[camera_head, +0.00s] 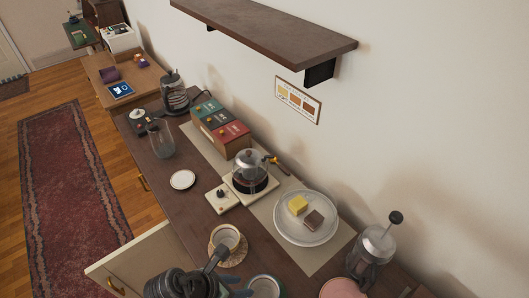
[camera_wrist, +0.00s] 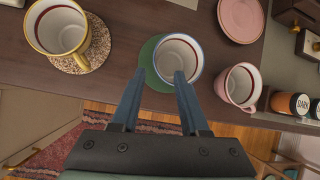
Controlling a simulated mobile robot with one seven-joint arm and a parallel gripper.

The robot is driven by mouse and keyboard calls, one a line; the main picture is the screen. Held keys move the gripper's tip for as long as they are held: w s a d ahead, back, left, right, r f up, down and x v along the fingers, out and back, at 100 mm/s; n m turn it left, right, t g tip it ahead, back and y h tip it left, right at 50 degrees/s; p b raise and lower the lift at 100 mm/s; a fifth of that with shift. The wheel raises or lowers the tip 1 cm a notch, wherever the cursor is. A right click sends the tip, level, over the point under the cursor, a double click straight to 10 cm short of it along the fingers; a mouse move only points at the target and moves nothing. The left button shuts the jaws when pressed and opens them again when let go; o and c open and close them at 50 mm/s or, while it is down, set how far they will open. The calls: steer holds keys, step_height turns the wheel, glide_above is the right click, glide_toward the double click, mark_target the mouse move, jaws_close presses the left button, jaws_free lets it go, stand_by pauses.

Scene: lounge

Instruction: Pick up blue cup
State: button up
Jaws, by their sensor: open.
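The blue cup (camera_wrist: 178,53) has a blue rim and a pale inside. It stands on a green coaster (camera_wrist: 148,50) on the dark counter. In the wrist view, my gripper (camera_wrist: 161,75) is open and points toward the cup. The left fingertip shows over the coaster just left of the cup, and the right fingertip overlaps the cup's near part. Nothing is between the fingers that I can see being held; contact with the cup cannot be told. In the head view, the cup (camera_head: 265,285) is at the bottom edge, with my gripper just left of it.
A yellow cup (camera_wrist: 60,30) on a speckled coaster (camera_wrist: 68,64) stands to the left in the wrist view. A pink cup (camera_wrist: 238,84) and a pink plate (camera_wrist: 241,18) are to the right. A French press (camera_head: 372,248) and a white plate (camera_head: 306,236) stand further along the counter.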

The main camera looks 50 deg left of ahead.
mark_target(250, 284)
steer(key=shift+x, duration=1.15)
steer(key=shift+s+a+p+x, duration=0.1)
steer(key=shift+p+x, duration=0.05)
steer(key=shift+x, duration=0.95)
steer(key=shift+s+a+p+x, duration=0.1)
steer(key=shift+s+p+x, duration=0.05)
steer(key=shift+x, duration=0.95)
steer(key=shift+a+f, duration=0.1)
steer(key=shift+f, duration=0.1)
steer(key=shift+c, duration=0.3)
jaws_close()
